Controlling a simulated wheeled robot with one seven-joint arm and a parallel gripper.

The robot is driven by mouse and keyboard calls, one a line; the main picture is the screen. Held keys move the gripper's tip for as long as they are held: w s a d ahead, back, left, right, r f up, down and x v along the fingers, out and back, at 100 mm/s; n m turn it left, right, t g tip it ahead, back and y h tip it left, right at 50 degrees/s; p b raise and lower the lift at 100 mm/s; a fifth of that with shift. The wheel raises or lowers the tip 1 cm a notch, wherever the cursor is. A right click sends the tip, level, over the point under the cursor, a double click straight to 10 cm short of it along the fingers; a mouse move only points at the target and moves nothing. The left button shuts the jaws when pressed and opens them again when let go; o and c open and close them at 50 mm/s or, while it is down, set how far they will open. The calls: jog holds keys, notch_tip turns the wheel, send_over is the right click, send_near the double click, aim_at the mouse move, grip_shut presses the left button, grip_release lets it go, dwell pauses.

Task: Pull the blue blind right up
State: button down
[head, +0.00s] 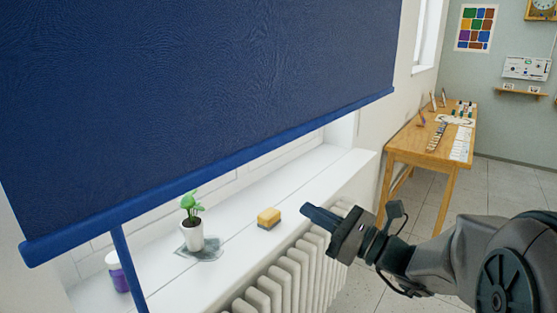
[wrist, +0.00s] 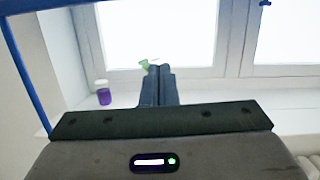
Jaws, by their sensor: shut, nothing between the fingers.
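The blue blind (head: 200,90) hangs partway down in front of the window, its lower bar (head: 215,178) above the sill. A blue strip (head: 128,265) hangs from the bar near its left end and runs out of the picture. A similar blue strip (wrist: 27,75) shows at the left in the wrist view, with a blue edge along the top left. My gripper (head: 306,212) is shut and empty, below the bar and to the right of the strip, apart from both. In the wrist view my gripper's fingertips (wrist: 153,68) are together, pointing toward the window.
A radiator (head: 290,280) is below the sill. A wooden table (head: 410,145) with art things stands at the right.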

jog(key=w+a+r+p, duration=0.4)
jog(key=w+a+r, duration=0.2)
jog(key=a+r, duration=0.1)
jog(key=shift+w+r+m+t, duration=0.15)
jog(key=shift+w+m+t, duration=0.05)
jog(key=shift+m+t, duration=0.2)
dwell(0.3)
